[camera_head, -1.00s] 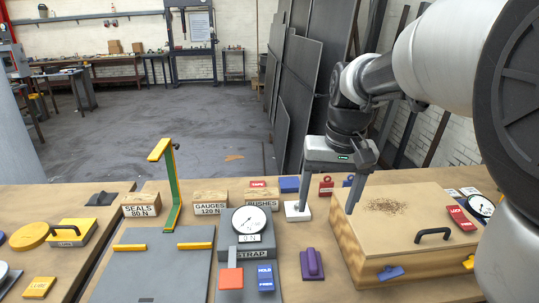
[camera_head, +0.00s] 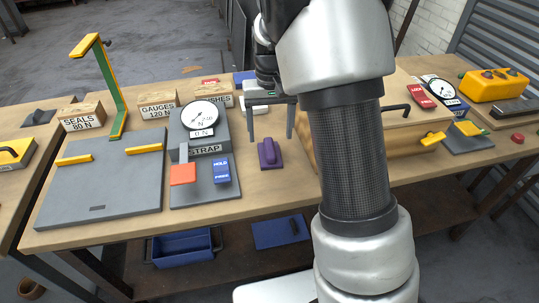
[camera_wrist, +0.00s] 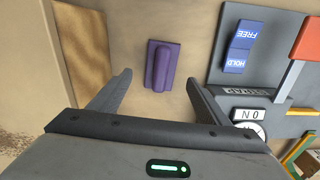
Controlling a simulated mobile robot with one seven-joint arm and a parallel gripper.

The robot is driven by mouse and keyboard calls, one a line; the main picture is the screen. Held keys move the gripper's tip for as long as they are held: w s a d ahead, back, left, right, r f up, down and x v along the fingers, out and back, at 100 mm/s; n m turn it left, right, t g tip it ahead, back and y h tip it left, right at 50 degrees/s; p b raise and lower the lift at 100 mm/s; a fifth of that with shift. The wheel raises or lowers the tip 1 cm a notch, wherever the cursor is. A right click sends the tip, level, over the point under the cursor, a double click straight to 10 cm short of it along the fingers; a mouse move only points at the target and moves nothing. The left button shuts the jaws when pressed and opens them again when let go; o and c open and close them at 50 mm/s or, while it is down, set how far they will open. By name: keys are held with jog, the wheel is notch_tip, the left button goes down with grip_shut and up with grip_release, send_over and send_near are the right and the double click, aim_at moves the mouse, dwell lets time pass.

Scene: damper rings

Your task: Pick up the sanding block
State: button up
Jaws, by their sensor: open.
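The sanding block looks to be the purple block with a raised grip (camera_head: 269,154), lying flat on the wooden bench between the strap gauge unit and the wooden box. It also shows in the wrist view as a purple block (camera_wrist: 160,66), whole and unobstructed. My gripper (camera_head: 270,133) is open and empty. In the head view its fingers point down just behind the block. In the wrist view my gripper (camera_wrist: 158,82) has one finger to each side of the block's near end, apparently above it and apart from it.
The wooden box (camera_head: 385,135) stands close on the right, partly hidden by my arm. The gauge unit with the STRAP label (camera_head: 207,149) and its blue HOLD/FREE switch (camera_head: 221,171) stand close on the left. Bare bench surrounds the block.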

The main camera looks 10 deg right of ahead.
aim_at(270, 146)
jog(key=shift+a+f+b, duration=0.1)
jog(key=shift+f+b, duration=0.65)
jog(key=shift+f, duration=2.3)
jog(key=c, duration=1.2)
